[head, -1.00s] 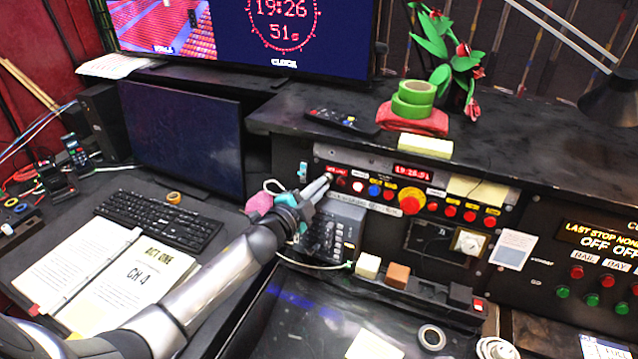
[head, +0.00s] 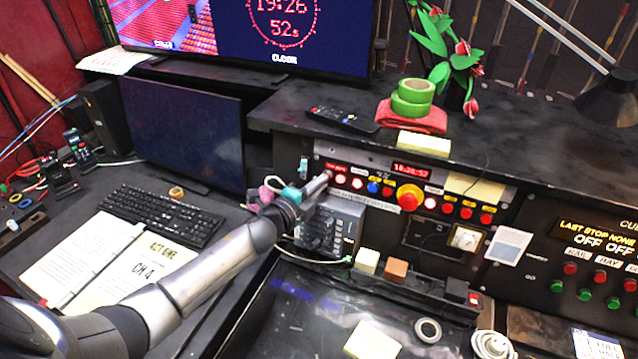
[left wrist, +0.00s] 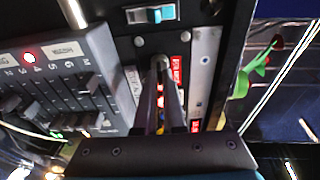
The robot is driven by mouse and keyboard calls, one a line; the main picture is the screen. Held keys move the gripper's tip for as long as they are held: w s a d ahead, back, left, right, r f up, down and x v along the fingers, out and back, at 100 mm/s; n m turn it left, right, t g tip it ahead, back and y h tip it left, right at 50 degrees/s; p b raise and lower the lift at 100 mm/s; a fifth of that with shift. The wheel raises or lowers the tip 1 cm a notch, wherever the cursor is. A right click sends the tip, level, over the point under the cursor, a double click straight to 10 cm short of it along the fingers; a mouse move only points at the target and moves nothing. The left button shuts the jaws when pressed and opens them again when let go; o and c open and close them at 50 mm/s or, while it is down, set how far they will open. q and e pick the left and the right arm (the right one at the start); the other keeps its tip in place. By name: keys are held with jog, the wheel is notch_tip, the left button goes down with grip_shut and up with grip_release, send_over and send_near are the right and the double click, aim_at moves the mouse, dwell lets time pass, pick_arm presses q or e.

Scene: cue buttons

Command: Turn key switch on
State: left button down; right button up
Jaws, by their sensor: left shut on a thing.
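The key switch (left wrist: 160,60) is a small grey metal piece at the panel's upper left corner, beside a red label. In the left wrist view it sits between my left fingertips (left wrist: 161,70), which are shut on it. In the head view my left gripper (head: 327,178) reaches the left end of the button row and hides most of the switch. The two fingers overlap there and look like one. The switch's exact angle is hard to read. My right gripper is not in view.
Lit round buttons (head: 357,183) and a large red mushroom button (head: 410,197) lie right of the switch. A grey slider box (head: 330,228) stands just below the gripper. A blue rocker switch (left wrist: 152,14) is close by. The shelf edge overhangs the panel.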

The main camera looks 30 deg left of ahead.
pick_arm(q)
jog(key=c, duration=1)
grip_release()
jog(key=s+a+r, duration=0.1)
jog(key=s+r, duration=0.1)
jog(key=s, duration=1.3)
jog(key=shift+a+b, duration=0.25)
jog(key=shift+b, duration=0.2)
jog(key=shift+r, duration=0.15)
jog(key=shift+s, duration=0.1)
